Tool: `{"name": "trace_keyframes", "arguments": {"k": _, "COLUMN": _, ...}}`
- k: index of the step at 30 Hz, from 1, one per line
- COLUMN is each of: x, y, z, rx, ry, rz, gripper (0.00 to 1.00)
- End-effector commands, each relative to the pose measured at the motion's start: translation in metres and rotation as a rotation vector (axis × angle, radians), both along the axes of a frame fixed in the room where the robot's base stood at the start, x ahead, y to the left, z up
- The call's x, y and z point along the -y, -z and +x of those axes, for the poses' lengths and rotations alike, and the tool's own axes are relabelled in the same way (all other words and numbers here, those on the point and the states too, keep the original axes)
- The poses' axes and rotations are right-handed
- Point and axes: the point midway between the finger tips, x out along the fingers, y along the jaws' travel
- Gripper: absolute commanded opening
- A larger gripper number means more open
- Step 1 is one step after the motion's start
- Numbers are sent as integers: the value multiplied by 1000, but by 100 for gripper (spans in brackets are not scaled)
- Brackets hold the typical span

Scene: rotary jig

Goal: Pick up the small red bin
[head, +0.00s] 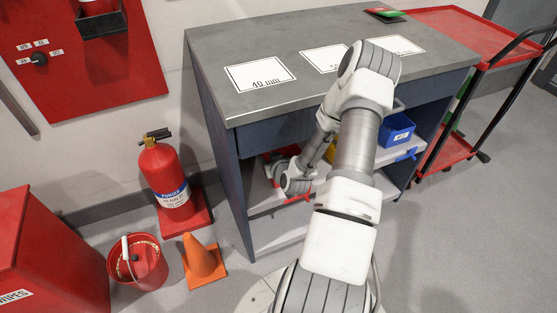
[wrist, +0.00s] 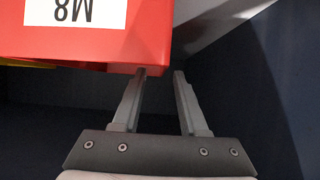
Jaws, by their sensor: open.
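The small red bin (wrist: 110,48) fills the upper left of the wrist view, with a white label reading M8 upside down. In the head view, red parts of a bin (head: 268,172) show on the cabinet's shelf, mostly hidden behind my arm. My gripper (wrist: 159,74) is open and empty. Its left fingertip meets the bin's lower right edge in the picture; I cannot tell whether it touches. The right fingertip lies just right of the bin, over the shelf area. In the head view, my arm's end (head: 297,183) is low at the shelf's left part.
The cabinet (head: 222,150) has a grey top with white labelled sheets. A blue bin (head: 397,131) stands farther right on the shelf, and a yellow one (head: 331,152) shows partly behind my arm. An orange cone (head: 203,262), red bucket (head: 138,262) and extinguisher (head: 164,175) stand left; a red cart (head: 455,30) stands right.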

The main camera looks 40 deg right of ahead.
Motion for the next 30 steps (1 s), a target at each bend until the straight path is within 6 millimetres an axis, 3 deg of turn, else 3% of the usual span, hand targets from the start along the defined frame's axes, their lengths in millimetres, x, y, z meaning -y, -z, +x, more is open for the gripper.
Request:
{"name": "trace_keyframes", "arguments": {"k": 12, "x": 6, "y": 25, "z": 44, "rx": 0, "ry": 0, "rz": 1, "gripper": 43}}
{"name": "trace_keyframes", "arguments": {"k": 20, "x": 7, "y": 24, "z": 46, "rx": -1, "ry": -1, "rz": 1, "gripper": 43}}
{"name": "trace_keyframes", "arguments": {"k": 27, "x": 7, "y": 24, "z": 46, "rx": -1, "ry": -1, "rz": 1, "gripper": 1}}
{"name": "trace_keyframes", "arguments": {"k": 30, "x": 7, "y": 24, "z": 45, "rx": 0, "ry": -1, "rz": 0, "gripper": 0}}
